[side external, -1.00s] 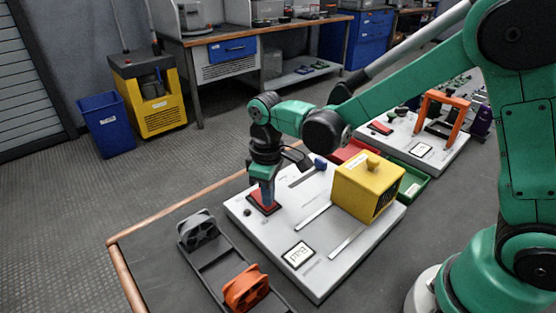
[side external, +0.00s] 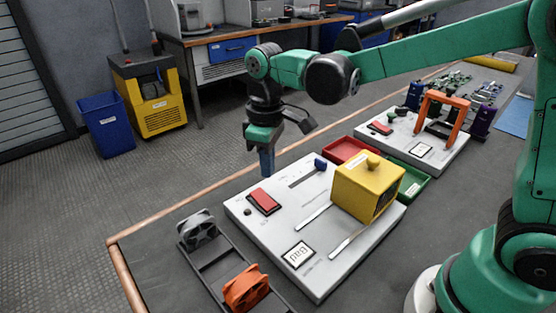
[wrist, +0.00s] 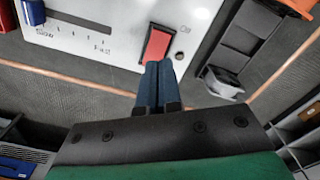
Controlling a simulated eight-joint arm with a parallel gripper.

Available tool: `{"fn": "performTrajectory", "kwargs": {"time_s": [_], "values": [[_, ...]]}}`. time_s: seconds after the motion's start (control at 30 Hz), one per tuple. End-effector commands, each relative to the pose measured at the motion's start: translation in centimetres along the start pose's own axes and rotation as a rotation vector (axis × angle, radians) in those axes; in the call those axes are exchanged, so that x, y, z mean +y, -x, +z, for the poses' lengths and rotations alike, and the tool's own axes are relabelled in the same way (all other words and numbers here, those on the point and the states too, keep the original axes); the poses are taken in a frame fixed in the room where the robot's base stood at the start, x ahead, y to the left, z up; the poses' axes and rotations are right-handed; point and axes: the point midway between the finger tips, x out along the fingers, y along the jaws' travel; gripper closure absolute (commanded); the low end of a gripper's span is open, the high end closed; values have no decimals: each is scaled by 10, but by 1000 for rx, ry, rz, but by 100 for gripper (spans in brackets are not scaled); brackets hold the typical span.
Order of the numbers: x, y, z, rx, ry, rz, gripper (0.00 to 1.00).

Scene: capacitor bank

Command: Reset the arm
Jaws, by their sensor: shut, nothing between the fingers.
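My gripper (side external: 267,160) is shut and empty, pointing down. It hangs in the air above the far edge of a white panel (side external: 236,206), apart from it. In the wrist view its two blue fingers (wrist: 158,85) are together, with the tips overlapping the near end of a red rocker switch (wrist: 157,45) in the picture. In the side view the red switch (side external: 264,201) lies uncovered below the gripper. The panel also bears a blue slider (side external: 320,164), a yellow box (side external: 367,187) with a knob, and a display reading "Bad" (side external: 298,254).
A dark rack with a grey fan (side external: 197,230) and an orange fan (side external: 246,288) stands at the panel's left. Red (side external: 349,150) and green (side external: 412,182) bins and a second panel with an orange frame (side external: 443,112) lie behind. The air around my gripper is clear.

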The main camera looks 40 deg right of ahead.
Motion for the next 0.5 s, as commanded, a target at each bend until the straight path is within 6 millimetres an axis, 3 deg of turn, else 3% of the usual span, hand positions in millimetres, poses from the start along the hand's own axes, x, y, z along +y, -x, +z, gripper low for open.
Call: {"fn": "performTrajectory", "kwargs": {"time_s": [0.27, 0.5], "values": [[2, 7, 8, 41, -38, 14, 100], [11, 30, 49, 263, -232, 82, 100]]}}
